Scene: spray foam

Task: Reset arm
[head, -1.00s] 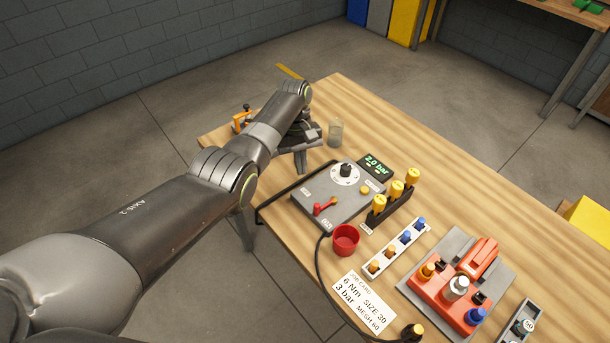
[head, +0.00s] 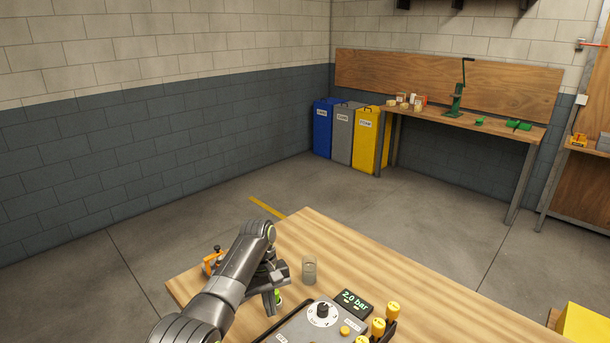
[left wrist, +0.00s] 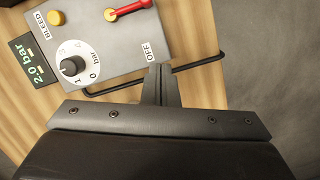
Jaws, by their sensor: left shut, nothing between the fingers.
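My left arm reaches in from the lower left in the head view, over the far left part of the wooden table (head: 395,268). My left gripper (head: 272,308) points down beside the grey control box (head: 298,325). In the left wrist view the gripper (left wrist: 160,68) has its fingers together and empty, close to the box's edge near the OFF label. The box (left wrist: 110,42) shows a black knob, a red lever and a yellow button there. The pressure display (head: 354,302) reads 2.0 bar. My right gripper is in no view.
A clear cup (head: 309,270) and an orange clamp (head: 213,262) are near the gripper. Yellow-capped bottles (head: 378,327) stand right of the box. Bins (head: 342,133) and a workbench (head: 470,122) are at the back.

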